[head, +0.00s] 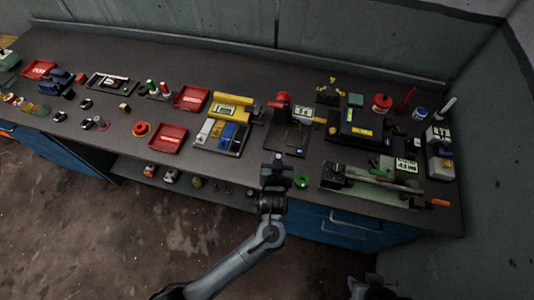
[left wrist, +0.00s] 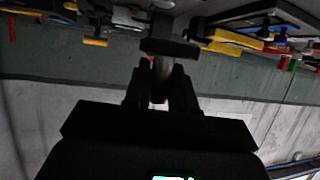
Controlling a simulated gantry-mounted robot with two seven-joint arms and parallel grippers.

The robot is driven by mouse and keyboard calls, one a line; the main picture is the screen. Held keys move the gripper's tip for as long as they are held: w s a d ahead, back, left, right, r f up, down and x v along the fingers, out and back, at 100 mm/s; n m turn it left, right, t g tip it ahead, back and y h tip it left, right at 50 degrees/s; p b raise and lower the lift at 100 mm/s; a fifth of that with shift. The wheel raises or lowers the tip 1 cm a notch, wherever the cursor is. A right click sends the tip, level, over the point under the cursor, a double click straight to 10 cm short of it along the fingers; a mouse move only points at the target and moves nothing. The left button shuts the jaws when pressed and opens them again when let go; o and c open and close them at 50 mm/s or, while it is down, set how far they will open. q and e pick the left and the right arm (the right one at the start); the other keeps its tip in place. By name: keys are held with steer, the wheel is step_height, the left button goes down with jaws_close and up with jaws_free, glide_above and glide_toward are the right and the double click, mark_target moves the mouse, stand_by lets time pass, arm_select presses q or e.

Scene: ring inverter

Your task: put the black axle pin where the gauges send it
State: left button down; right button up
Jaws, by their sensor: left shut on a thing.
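My left gripper (head: 277,170) is over the front edge of the bench, between the red-topped press and the green ring. In the left wrist view its fingers (left wrist: 160,95) are shut on a dark pin-like thing (left wrist: 160,70), with a wide dark piece across its far end. I cannot tell for sure that this is the black axle pin. Lit gauge displays show on the yellow fixture (head: 232,100), beside the red-topped press (head: 282,100), on the black fixture (head: 350,130) and on the grey-green fixture (head: 370,190). Their readings are too small to tell. Part of my right arm shows at the bottom edge.
Red trays (head: 190,98) and a second red tray (head: 168,138) lie left of the yellow fixture. A green ring (head: 302,181) lies near the front edge. Grey boxes with a display (head: 439,135) stand at the right. Several small parts crowd the left end.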

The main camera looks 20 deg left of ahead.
arm_select(q)
steer(key=shift+s+d+r, duration=0.25)
steer(key=shift+d+r, duration=0.2)
steer(key=shift+d, duration=0.35)
steer(key=shift+s+d+f, duration=0.15)
steer(key=shift+s, duration=0.05)
steer(key=shift+s+a+f, duration=0.6)
steer(key=shift+a+f, duration=0.3)
steer(key=shift+f, duration=0.05)
steer(key=a+r+h, duration=0.1)
steer(key=a+r, duration=0.2)
steer(key=a, duration=0.4)
steer(key=a+r, duration=0.3)
steer(key=a, duration=0.4)
steer(key=s+r+m+p, duration=0.1)
steer(key=s+r+p, duration=0.3)
steer(key=r+p, duration=0.5)
steer(key=s+d+r+m+h+p, duration=0.1)
steer(key=s+r+p, duration=0.4)
steer(key=r+p, duration=0.4)
steer(key=shift+s+r+p, duration=0.15)
steer(key=shift+r+p, duration=0.05)
steer(key=shift+p, duration=0.75)
